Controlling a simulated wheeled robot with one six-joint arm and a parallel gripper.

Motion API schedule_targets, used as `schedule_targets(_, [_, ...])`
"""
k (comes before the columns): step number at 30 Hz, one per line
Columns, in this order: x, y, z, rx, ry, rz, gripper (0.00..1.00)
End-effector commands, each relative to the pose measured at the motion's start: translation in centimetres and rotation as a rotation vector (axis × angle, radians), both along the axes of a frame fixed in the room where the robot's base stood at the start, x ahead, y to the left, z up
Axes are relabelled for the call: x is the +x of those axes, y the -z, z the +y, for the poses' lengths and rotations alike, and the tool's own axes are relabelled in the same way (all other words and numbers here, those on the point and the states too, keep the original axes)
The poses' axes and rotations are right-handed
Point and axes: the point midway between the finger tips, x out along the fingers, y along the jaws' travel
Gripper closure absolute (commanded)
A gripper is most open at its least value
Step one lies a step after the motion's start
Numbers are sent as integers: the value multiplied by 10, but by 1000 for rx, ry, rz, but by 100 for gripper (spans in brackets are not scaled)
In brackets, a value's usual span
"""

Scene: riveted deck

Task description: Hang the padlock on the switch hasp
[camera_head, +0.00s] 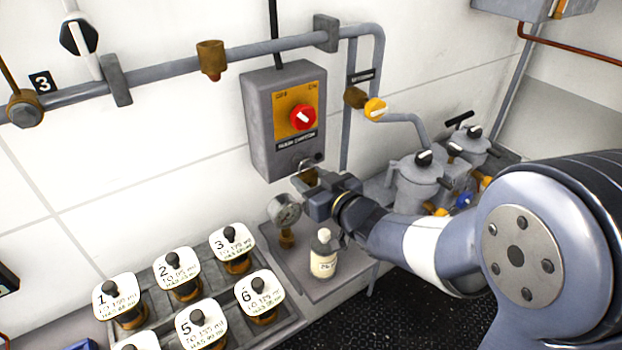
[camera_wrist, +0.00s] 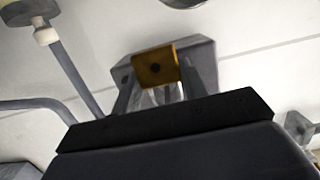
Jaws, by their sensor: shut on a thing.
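The switch box (camera_head: 284,125) is a grey wall box with an orange panel, a red rotary knob (camera_head: 303,117) and a dark label strip. A small metal loop (camera_head: 308,163) shows at its lower edge; I cannot tell hasp from shackle there. My gripper (camera_head: 311,182) is just below the box, shut on the brass padlock (camera_head: 309,175). In the wrist view the padlock (camera_wrist: 155,64) shows its brass face with a dark round hole between the two fingers (camera_wrist: 155,90), with the grey box (camera_wrist: 203,58) behind it. Whether the shackle passes through the hasp is hidden.
Below stand a pressure gauge (camera_head: 285,211) and a white bottle (camera_head: 323,255) on a grey ledge. Pipes (camera_head: 180,70) run along the wall, and grey canisters (camera_head: 417,183) stand right of my gripper.

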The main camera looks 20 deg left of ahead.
Motion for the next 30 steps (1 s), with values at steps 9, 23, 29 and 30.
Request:
schedule_targets(9, [0, 0, 0, 1, 0, -1, 47])
schedule_targets(23, [-1, 0, -2, 0, 1, 0, 33])
schedule_targets(29, [-15, -3, -19, 1, 2, -1, 33])
schedule_targets(30, [-20, -5, -24, 1, 2, -2, 33])
